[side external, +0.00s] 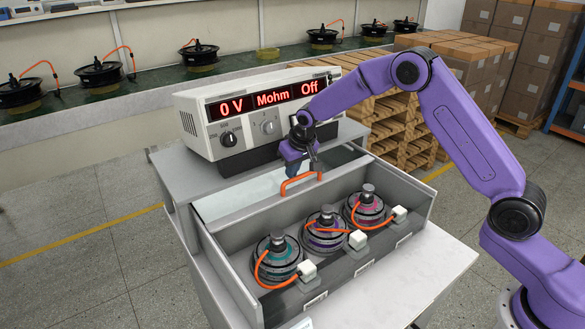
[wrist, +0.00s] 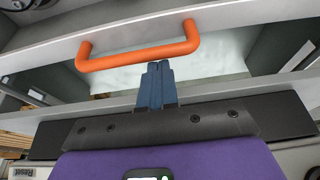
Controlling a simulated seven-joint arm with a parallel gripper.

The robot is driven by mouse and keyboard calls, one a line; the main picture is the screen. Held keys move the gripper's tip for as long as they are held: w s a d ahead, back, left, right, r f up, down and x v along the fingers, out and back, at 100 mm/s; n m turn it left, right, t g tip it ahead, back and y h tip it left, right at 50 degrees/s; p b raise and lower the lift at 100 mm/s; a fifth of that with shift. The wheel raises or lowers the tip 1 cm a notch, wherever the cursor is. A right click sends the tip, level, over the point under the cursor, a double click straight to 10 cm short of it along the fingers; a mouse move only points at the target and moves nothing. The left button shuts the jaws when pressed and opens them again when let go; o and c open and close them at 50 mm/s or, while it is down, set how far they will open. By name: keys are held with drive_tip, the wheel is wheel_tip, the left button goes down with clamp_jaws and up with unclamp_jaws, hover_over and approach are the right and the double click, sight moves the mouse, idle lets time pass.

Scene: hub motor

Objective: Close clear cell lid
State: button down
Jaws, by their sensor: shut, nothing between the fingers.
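The clear lid (side external: 235,201) appears as a pale sheet behind the back wall of the grey cell, whose compartment is open on top. An orange handle (side external: 300,181) stands along the cell's back edge; it also shows in the wrist view (wrist: 138,54) as a wide bar with two bent ends. My gripper (side external: 318,171) is at the instrument side of the handle, near its right end. In the wrist view my gripper's fingers (wrist: 158,70) are together and empty, their tips just short of the bar. I cannot tell whether they touch it.
Three wheel motors with orange cables stand in the cell, teal (side external: 277,260), purple (side external: 325,231) and pink (side external: 368,207). A tester (side external: 262,117) reading 0 V, Mohm, Off stands close behind my gripper. Pallets (side external: 405,125) are farther back.

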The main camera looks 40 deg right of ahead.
drive_tip(key=s, duration=1.9)
drive_tip(key=shift+s, duration=0.4)
drive_tip(key=shift+r, duration=0.2)
